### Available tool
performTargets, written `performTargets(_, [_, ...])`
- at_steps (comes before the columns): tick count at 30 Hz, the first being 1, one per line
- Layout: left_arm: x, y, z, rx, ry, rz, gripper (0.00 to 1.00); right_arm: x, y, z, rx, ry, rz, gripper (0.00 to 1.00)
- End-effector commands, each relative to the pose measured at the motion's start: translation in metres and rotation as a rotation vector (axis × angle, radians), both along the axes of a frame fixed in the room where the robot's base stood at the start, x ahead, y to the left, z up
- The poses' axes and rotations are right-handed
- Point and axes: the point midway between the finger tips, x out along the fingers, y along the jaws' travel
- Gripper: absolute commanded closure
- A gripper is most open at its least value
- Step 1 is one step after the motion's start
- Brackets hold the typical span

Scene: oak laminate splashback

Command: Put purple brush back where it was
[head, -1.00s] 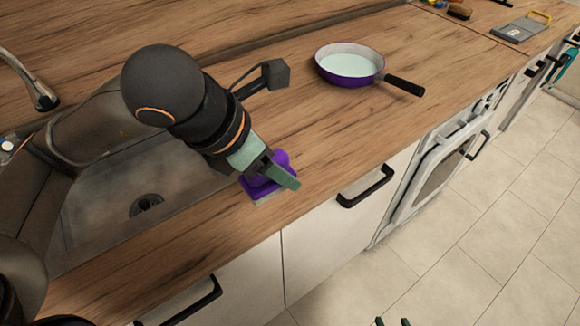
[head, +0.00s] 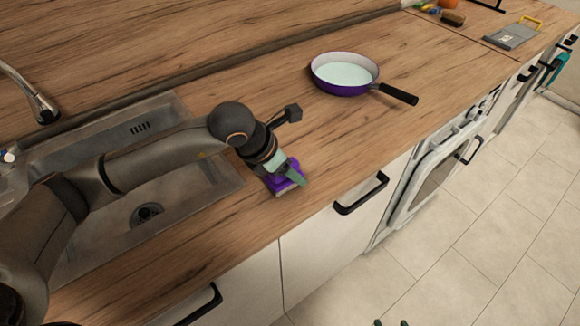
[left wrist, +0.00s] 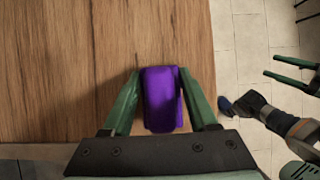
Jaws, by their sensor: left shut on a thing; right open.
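The purple brush (head: 282,187) is at the worktop near its front edge, to the right of the sink. My left gripper (head: 293,177) is shut on it, with one finger on each side. In the left wrist view the brush (left wrist: 161,98) sits between the two green fingers (left wrist: 160,92), over the wood. I cannot tell whether its base touches the worktop. My right gripper (left wrist: 292,76) is open and empty at the right of the left wrist view, over the floor. Only its fingertips show at the bottom of the head view (head: 391,323).
The sink (head: 205,178) lies left of the brush. A purple frying pan (head: 343,88) with a black handle stands further right on the worktop (head: 240,90). A grey board (head: 512,36) and a brown brush (head: 453,18) are at the far right. Bare wood separates pan and brush.

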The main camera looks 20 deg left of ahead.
Motion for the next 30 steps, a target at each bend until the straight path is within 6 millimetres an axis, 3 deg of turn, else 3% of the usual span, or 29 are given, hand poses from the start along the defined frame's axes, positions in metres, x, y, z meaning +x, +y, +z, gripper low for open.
performTargets(11, [0.0003, 0.0003, -0.0056, 0.000, -0.001, 0.001, 0.85, 0.0001, 0.0001, -0.0040, 0.000, 0.000, 0.000, 0.38])
performTargets(12, [0.0001, 0.0003, -0.0038, 0.000, -0.001, 0.001, 0.36, 0.0001, 0.0001, -0.0021, 0.000, 0.000, 0.000, 0.38])
performTargets(19, [0.0001, 0.0003, -0.0035, 0.000, 0.000, 0.001, 0.11, 0.0002, 0.0001, -0.0018, 0.000, 0.000, 0.000, 0.38])
performTargets(30, [-0.0015, 0.0020, 0.0031, 0.000, -0.003, 0.001, 0.11, 0.0004, 0.0003, 0.0007, 0.000, -0.001, 0.000, 0.38])
